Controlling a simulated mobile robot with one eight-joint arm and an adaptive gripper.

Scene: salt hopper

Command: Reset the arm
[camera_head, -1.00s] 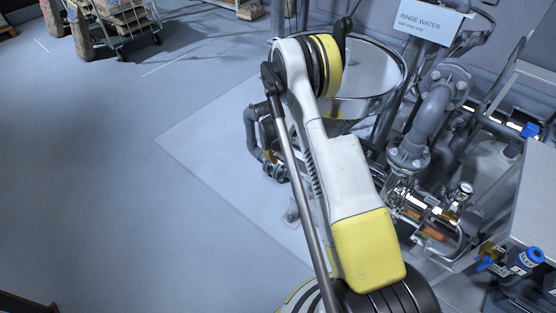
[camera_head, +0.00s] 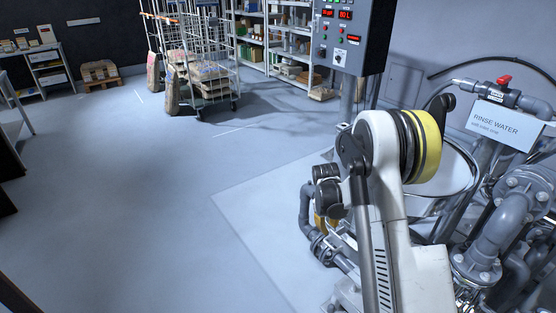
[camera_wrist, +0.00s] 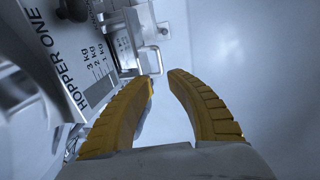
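My arm, white with black and yellow joints, rises at the lower right of the head view. My gripper shows in the wrist view (camera_wrist: 163,80) as two yellow ribbed fingers. The fingertips stand apart with nothing between them, so it is open. In the wrist view, the hopper labelled "HOPPER ONE" (camera_wrist: 58,38) lies close on the left, with a kg scale and a metal latch or handle (camera_wrist: 148,58) near the left fingertip. I cannot tell whether that fingertip touches it. The gripper cannot be made out clearly in the head view.
Pipes (camera_head: 497,228), a round metal vessel and a "RINSE WATER" sign (camera_head: 503,124) crowd the right. A control box (camera_head: 350,36) stands behind my arm. A wire cart with sacks (camera_head: 205,72), shelves (camera_head: 276,40) and a pallet (camera_head: 100,73) stand at the back.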

